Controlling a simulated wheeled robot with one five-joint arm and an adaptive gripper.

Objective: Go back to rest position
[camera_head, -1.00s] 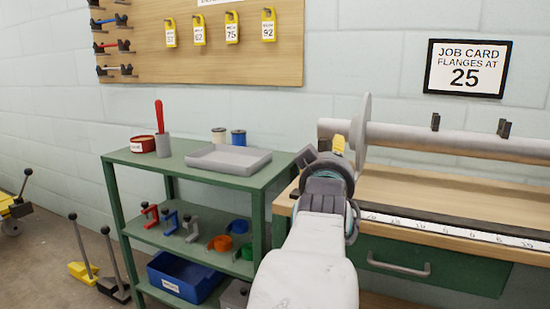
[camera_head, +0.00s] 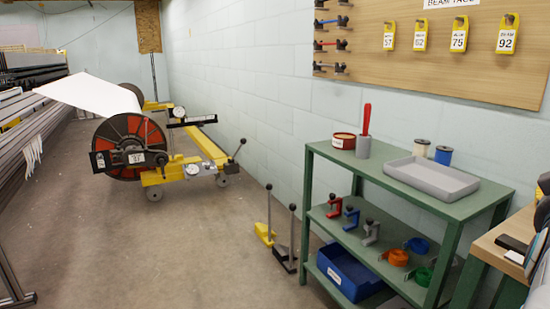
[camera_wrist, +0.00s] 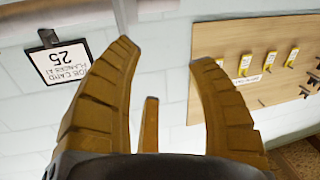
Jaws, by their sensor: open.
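My gripper (camera_wrist: 165,75) shows in the wrist view with its two ribbed fingers spread apart and nothing between them. The wrist picture is upside down. Past the fingers are the light block wall, the job card (camera_wrist: 62,55) reading 25 at the left, and the wooden tag board (camera_wrist: 240,40) at the right. In the head view only a small part of my arm shows at the right edge, and the gripper's fingers are out of that picture.
A green shelf cart (camera_head: 455,212) with a grey tray (camera_head: 432,178) stands at the right, beside a wooden bench (camera_head: 495,250). A yellow beam trolley (camera_head: 152,178) stands at the left back. Floor levers (camera_head: 266,232) stand near the cart. The floor between is clear.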

